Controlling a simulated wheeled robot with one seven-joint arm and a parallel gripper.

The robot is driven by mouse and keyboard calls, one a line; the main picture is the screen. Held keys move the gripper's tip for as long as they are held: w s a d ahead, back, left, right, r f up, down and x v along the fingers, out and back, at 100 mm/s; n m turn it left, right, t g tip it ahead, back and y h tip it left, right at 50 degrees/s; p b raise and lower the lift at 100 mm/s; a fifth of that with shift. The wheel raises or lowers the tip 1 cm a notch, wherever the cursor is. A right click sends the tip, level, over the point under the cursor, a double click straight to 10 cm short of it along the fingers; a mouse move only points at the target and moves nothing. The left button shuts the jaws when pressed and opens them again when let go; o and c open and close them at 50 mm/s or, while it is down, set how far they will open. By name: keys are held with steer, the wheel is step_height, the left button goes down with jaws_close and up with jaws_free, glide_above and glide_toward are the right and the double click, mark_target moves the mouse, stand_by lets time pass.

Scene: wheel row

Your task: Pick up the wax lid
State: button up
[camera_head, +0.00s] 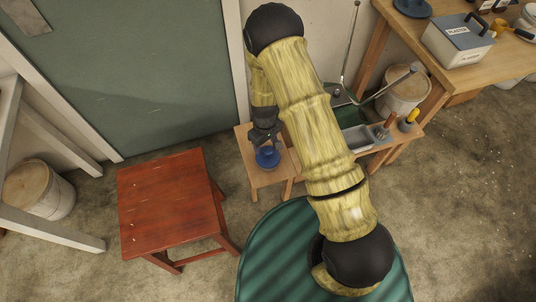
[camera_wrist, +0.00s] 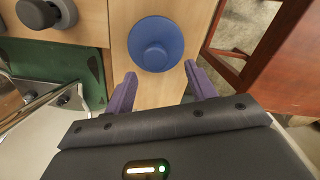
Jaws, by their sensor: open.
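A round blue lid with a raised centre knob, which I take for the wax lid (camera_head: 267,157), lies on a small wooden bench end (camera_head: 262,178). In the wrist view the lid (camera_wrist: 155,44) sits flat on the pale wood, just beyond the fingertips. My gripper (camera_head: 264,139) is over the bench, close to the lid. In the wrist view my gripper (camera_wrist: 161,85) has its two purple fingers apart with nothing between them. The lid lies ahead of that gap, roughly centred on it. Whether the fingers touch the lid cannot be seen; they look apart.
A red wooden stool (camera_head: 165,205) stands left of the bench. A metal tray (camera_head: 358,137) and handled tools (camera_head: 411,115) lie to the right. A workbench (camera_head: 460,65) holds a grey plaster box (camera_head: 457,42) and another blue round piece (camera_head: 412,8). A bucket (camera_head: 404,94) stands below.

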mark_target(268, 150)
steer(key=shift+f, duration=0.1)
steer(key=f, duration=0.2)
steer(key=d+f, duration=0.1)
steer(key=f, duration=0.1)
steer(key=shift+s+p, duration=0.2)
steer(key=shift+p, duration=0.2)
steer(key=shift+f, duration=0.5)
steer(key=c, duration=1.1)
